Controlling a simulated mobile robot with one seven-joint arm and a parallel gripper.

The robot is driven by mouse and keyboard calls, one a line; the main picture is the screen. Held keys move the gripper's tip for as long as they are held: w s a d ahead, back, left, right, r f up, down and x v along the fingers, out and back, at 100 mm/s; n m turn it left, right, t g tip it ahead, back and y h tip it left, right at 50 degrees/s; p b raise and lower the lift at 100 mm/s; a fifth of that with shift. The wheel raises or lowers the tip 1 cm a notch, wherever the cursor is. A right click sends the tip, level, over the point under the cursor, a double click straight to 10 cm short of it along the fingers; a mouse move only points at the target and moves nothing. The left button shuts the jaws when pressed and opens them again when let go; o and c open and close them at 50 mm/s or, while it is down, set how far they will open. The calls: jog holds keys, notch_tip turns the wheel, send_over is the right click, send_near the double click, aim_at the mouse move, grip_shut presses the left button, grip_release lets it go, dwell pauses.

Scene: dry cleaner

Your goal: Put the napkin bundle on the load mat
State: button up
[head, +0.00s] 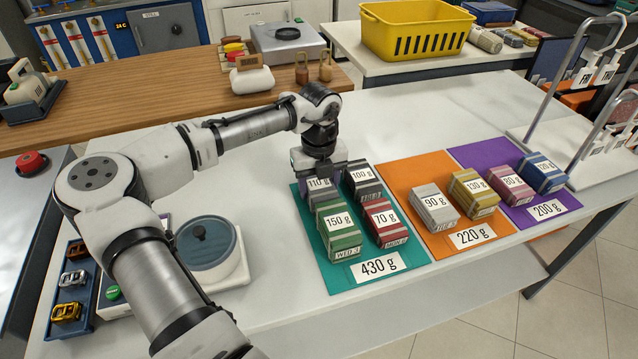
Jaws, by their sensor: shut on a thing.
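My gripper (318,176) is over the back left of the teal mat (310,245), which is marked 430 g. It points down and is shut on the grey bundle marked 110 g (321,196). The gripper hides the bundle's upper back part. I cannot tell whether this bundle rests on the mat or hangs just above it. The dark grey 100 g bundle (362,184) is close to its right, and the green 150 g bundle (338,238) is close in front. The red 70 g bundle (386,224) is at the mat's front right. No label reads "napkin".
The orange 220 g mat (403,172) holds a 90 g and a 130 g bundle. The purple 200 g mat (483,153) holds a pink 80 g and a blue bundle. A metal rack (575,95) stands right.

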aim_at(319, 184)
jog(key=o, duration=1)
jog(key=shift+f, duration=0.1)
jog(key=shift+o, duration=0.2)
notch_tip(319, 184, up, 12)
jog(key=shift+b, duration=0.4)
jog(key=shift+s, duration=0.1)
